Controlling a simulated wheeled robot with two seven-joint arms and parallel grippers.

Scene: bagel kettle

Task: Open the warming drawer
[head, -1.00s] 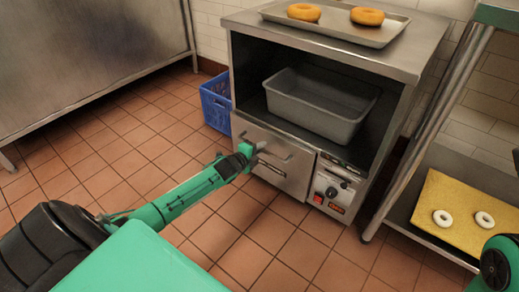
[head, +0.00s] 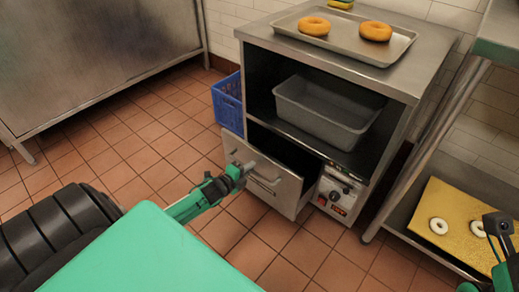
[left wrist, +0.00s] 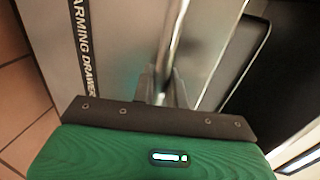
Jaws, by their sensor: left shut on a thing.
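The warming drawer (head: 285,193) stands partly pulled out of the steel cabinet, with a dark gap showing behind its front. My left gripper (head: 243,170) is shut on the bar handle (head: 266,178) of the drawer front. In the left wrist view the fingers (left wrist: 161,88) close around the handle bar (left wrist: 170,40), beside the printed drawer label (left wrist: 85,45). My right gripper (head: 497,228) shows at the right edge, above the yellow board; its jaw opening is unclear.
A grey tub (head: 325,112) sits on the cabinet shelf above the drawer. The control panel (head: 338,191) is right of the drawer. A blue crate (head: 228,104) stands left of the cabinet. A tray (head: 345,42) with two bagels lies on top. Floor in front is tiled.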

